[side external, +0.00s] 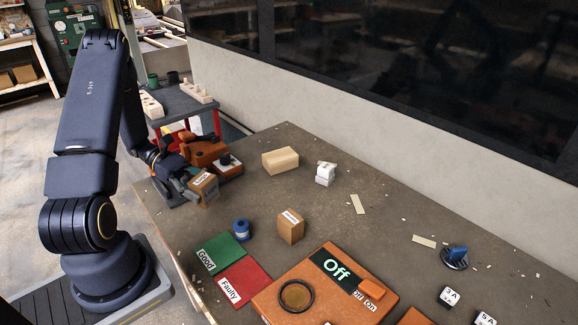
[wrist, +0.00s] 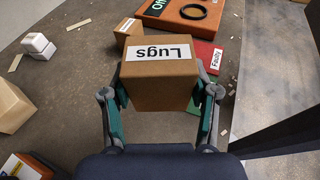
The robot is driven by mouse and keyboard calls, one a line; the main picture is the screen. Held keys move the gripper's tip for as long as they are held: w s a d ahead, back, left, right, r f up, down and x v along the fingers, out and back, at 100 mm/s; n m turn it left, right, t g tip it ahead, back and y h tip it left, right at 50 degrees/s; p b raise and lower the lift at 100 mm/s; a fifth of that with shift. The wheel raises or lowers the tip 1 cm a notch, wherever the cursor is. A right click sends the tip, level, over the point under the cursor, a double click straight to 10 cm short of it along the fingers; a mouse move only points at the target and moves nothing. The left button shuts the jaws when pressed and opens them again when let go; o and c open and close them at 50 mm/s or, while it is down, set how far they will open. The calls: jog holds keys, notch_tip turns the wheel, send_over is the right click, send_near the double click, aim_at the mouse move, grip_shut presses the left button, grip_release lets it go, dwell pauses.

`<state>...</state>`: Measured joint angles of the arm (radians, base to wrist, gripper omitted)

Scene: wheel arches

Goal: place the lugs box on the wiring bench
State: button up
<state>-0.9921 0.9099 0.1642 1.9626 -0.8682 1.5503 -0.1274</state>
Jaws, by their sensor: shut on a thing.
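The lugs box (wrist: 160,88) is a small brown carton with a white "Lugs" label, seen upside down in the wrist view. My gripper (wrist: 161,100) is shut on it, with one finger along each side. In the side external view the box (side external: 206,190) is in my gripper (side external: 198,187) near the left edge of a brown-grey bench (side external: 330,215). The box looks tilted there, and I cannot tell whether it touches the bench top. No label in view names the wiring bench.
A second labelled carton (side external: 291,227), a blue reel (side external: 242,229), green "Good" and red "Faulty" mats (side external: 243,284) and an orange panel (side external: 325,285) stand nearby. An orange tool (side external: 208,153), wooden block (side external: 280,161) and white cubes (side external: 326,173) lie behind. Bench top between is mostly clear.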

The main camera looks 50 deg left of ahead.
jog(key=w+a+f, duration=0.1)
jog(key=w+f, duration=0.1)
jog(key=w+a+f, duration=0.1)
jog(key=w+f, duration=0.1)
jog(key=w+a+f, duration=0.1)
jog(key=w+f, duration=0.2)
jog(key=shift+w+a+f, duration=0.1)
jog(key=shift+w+f, duration=0.05)
jog(key=shift+f, duration=0.7)
jog(key=shift+w+f, duration=0.1)
jog(key=shift+f, duration=0.75)
jog(key=o, duration=1.4)
jog(key=shift+f, duration=0.1)
